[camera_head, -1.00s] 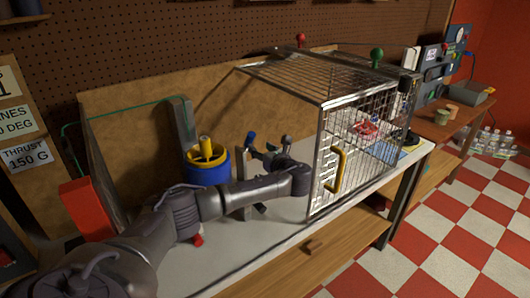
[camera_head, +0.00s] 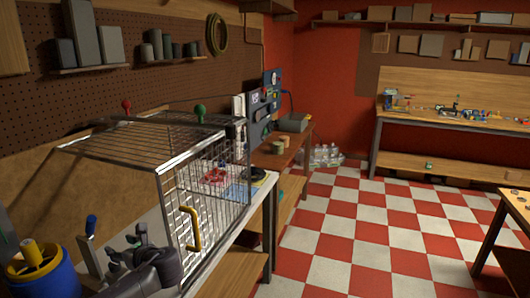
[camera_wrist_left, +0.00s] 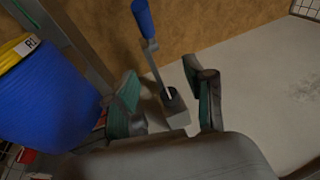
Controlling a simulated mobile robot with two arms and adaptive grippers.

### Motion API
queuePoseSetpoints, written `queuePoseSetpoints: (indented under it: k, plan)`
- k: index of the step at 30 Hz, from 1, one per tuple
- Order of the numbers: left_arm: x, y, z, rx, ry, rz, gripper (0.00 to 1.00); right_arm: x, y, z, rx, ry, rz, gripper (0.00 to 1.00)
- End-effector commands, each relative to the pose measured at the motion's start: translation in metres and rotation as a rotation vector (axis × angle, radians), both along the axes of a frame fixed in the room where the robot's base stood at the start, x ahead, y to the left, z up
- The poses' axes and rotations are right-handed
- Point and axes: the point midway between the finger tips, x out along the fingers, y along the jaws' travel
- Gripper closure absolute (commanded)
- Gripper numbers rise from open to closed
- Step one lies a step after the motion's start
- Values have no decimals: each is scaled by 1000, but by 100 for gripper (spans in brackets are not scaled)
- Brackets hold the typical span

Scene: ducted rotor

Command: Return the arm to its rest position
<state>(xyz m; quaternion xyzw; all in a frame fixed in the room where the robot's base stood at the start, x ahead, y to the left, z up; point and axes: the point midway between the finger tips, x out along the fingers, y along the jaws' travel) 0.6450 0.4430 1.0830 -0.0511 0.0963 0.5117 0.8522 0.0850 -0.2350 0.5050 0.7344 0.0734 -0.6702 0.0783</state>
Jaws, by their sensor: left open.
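My left gripper (camera_head: 128,250) is at the lower left of the head view, left of the wire cage, with its arm cut off by the bottom edge. In the left wrist view its two green-padded fingers (camera_wrist_left: 163,88) are spread apart. A lever with a blue handle (camera_wrist_left: 144,18) stands upright beyond and between them in that view, on a small grey block. I cannot tell whether a finger touches it. The blue handle (camera_head: 91,225) also shows in the head view beside the gripper. My right gripper is not in view.
The wire cage (camera_head: 165,165) with a yellow handle (camera_head: 190,228) stands close to the right of my gripper. A blue cylinder (camera_head: 42,278) with yellow parts is close on the left. The bench top (camera_wrist_left: 265,85) is bare at the right of the wrist view.

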Motion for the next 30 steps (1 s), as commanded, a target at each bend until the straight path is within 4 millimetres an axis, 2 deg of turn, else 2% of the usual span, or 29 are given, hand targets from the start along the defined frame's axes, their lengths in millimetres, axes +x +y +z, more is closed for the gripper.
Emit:
queuePoseSetpoints:
  k: [1, 5, 6, 8, 9, 11, 12, 15, 18, 21, 30]
  plan:
    - [-8, -23, -25, -79, -13, -23, 46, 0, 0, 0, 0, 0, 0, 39]
    - [-44, -88, -88, -370, -93, -36, 46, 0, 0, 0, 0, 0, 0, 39]
    - [-59, -108, -106, -475, -121, -24, 46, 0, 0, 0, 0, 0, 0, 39]
    - [-85, -138, -130, -637, -164, 13, 46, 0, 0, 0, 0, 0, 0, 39]
    - [-105, -158, -143, -749, -194, 52, 46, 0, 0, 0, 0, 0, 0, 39]
    - [-138, -185, -161, -924, -244, 138, 46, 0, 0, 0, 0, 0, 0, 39]
    - [-161, -202, -171, -1042, -281, 213, 46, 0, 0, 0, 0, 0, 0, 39]
    - [-216, -230, -182, -1287, -383, 433, 46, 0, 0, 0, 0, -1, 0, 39]
    - [-256, -242, -182, -1438, -474, 634, 46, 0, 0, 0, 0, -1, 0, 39]
    - [-286, -246, -179, -1527, -550, 800, 46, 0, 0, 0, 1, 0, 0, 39]
    - [-349, -243, -165, -1644, -746, 1185, 46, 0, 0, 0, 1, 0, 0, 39]
